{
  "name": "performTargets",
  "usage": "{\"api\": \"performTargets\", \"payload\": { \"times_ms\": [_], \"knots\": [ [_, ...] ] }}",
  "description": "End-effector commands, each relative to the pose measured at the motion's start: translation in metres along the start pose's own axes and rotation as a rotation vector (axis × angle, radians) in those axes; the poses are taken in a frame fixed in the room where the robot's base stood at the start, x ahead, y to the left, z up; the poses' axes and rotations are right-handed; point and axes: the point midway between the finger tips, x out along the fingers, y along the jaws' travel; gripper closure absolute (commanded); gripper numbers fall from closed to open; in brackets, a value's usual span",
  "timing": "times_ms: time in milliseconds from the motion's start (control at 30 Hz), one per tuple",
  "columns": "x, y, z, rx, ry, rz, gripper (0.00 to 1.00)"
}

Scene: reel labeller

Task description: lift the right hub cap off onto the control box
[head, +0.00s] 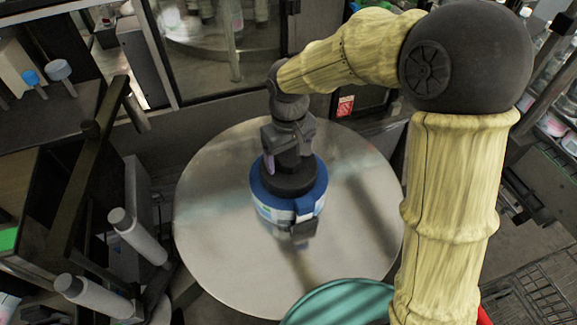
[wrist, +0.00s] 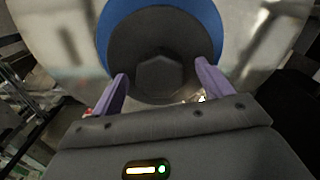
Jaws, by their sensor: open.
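The right hub cap (wrist: 160,28) is a dark round disc with a raised hexagonal knob (wrist: 160,76). In the head view the dark cap (head: 290,182) sits on a blue-edged reel (head: 262,205) over a large round grey plate (head: 220,255). My gripper (head: 286,162) is just above the cap, pointing down. In the wrist view its two purple fingers (wrist: 162,68) are open, one on each side of the knob, with gaps to it. In the head view one finger shows and the other is hidden. I cannot tell for certain which thing is the control box.
Two grey rollers (head: 138,238) stand left of the plate beside a dark frame (head: 72,200). A dark unit with a green panel (head: 8,238) is at the far left. A teal round surface (head: 342,302) is at the front. The plate around the reel is mostly clear.

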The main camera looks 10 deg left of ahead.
Motion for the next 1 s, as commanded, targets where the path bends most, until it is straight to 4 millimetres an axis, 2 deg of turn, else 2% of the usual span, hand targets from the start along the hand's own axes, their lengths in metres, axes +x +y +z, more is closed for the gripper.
{"api": "performTargets", "payload": {
  "times_ms": [100, 367, 733, 867, 1000],
  "knots": [
    [0.0, 0.0, 0.0, 0.0, 0.0, 0.0, 0.23],
    [0.0, 0.0, 0.0, 0.0, 0.0, 0.0, 0.74],
    [-0.007, 0.0, 0.0, 0.0, 0.001, 0.001, 0.74],
    [-0.02, 0.0, 0.0, 0.0, 0.002, 0.001, 0.74],
    [-0.042, 0.0, -0.001, -0.001, 0.003, 0.001, 0.74]
  ]
}}
